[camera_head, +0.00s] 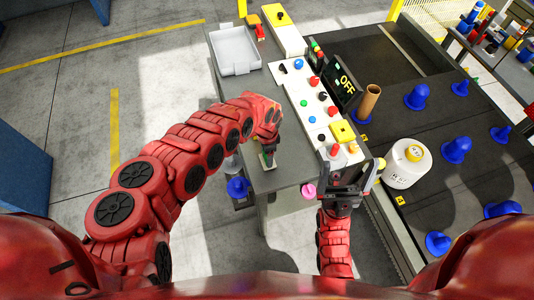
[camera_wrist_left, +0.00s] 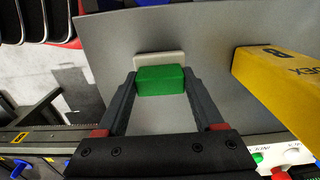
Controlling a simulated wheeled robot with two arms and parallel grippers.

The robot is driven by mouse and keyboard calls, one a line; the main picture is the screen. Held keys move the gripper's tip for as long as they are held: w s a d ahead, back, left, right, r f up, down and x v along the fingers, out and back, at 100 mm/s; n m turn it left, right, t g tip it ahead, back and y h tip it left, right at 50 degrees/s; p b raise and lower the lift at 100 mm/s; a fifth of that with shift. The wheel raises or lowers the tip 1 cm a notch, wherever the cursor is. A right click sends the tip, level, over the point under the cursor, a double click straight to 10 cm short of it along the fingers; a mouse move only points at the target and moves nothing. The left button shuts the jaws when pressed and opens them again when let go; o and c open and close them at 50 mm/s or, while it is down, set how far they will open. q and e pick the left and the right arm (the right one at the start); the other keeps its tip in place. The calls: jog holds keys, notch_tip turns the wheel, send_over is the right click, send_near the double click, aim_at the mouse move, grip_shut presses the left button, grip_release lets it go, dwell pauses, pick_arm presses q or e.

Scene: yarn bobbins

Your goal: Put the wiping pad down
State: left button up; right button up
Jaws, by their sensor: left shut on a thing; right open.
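The wiping pad has a green block grip and a pale base, and shows small in the head view (camera_head: 267,160). In the left wrist view the green block (camera_wrist_left: 161,80) sits between the fingers of my left gripper (camera_wrist_left: 160,84), with the pale base beyond it. My left gripper (camera_head: 268,151) is shut on the green block over the grey tabletop (camera_head: 284,178). I cannot tell whether the pad touches the surface. My right gripper (camera_head: 349,189) is open and empty beside the front end of the control panel.
The white control panel (camera_head: 312,102) with coloured buttons runs along the table, right of the pad. A grey tray (camera_head: 235,50) stands at the far end. A white container (camera_head: 406,163) and several blue cones (camera_head: 417,96) stand on the dark surface at right. A yellow box (camera_wrist_left: 280,82) shows in the wrist view.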

pick_arm(q)
jog(key=shift+f, duration=0.15)
jog(key=o, duration=1.4)
